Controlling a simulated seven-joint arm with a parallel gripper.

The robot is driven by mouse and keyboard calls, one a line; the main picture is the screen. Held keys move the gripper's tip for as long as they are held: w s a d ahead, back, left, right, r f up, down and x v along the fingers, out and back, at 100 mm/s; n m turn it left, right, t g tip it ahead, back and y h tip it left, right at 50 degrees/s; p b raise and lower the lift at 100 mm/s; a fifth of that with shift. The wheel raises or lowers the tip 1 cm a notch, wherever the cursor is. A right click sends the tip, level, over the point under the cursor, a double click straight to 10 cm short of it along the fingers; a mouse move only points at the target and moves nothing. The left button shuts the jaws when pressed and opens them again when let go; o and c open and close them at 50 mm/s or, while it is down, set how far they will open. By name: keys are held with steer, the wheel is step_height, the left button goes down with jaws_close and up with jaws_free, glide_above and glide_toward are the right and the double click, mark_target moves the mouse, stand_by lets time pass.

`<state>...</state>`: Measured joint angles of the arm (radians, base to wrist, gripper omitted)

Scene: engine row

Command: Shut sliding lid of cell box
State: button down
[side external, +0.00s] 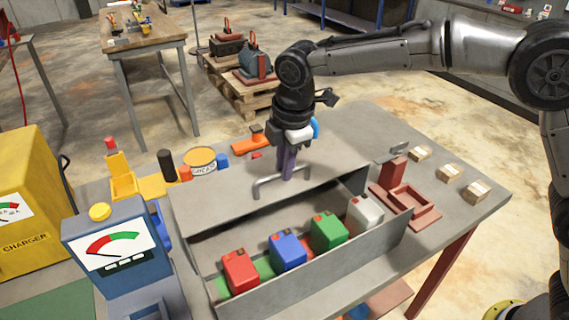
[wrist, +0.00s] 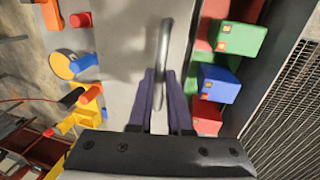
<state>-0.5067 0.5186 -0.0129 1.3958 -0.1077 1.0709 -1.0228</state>
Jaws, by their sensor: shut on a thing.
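The cell box (side external: 330,267) is a long grey box on the workbench. Its grey sliding lid (side external: 215,199) lies over the back part of the box, and the front part is open. A red cell (side external: 240,271), a blue cell (side external: 288,252), a green cell (side external: 328,231) and a white cell (side external: 365,212) stand in a row in the open part. My gripper (side external: 286,176) points down at the lid and is shut on the lid's metal handle (side external: 262,190). In the wrist view the handle (wrist: 162,50) runs between the two purple fingers (wrist: 159,85).
A blue meter (side external: 118,255) and a yellow charger (side external: 25,205) stand at the left. A tin (side external: 201,160) and an orange tool (side external: 249,142) lie behind the box. A red holder (side external: 405,203) and small cartons (side external: 449,172) sit to the right.

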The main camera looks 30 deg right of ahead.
steer(key=shift+s+r, duration=0.1)
steer(key=s, duration=1.5)
steer(key=shift+s, duration=0.25)
steer(key=c, duration=0.8)
jaws_free()
steer(key=shift+c, duration=0.2)
step_height(320, 180, up, 14)
steer(key=s, duration=0.2)
steer(key=shift+s+f, duration=0.25)
steer(key=shift+s, duration=0.1)
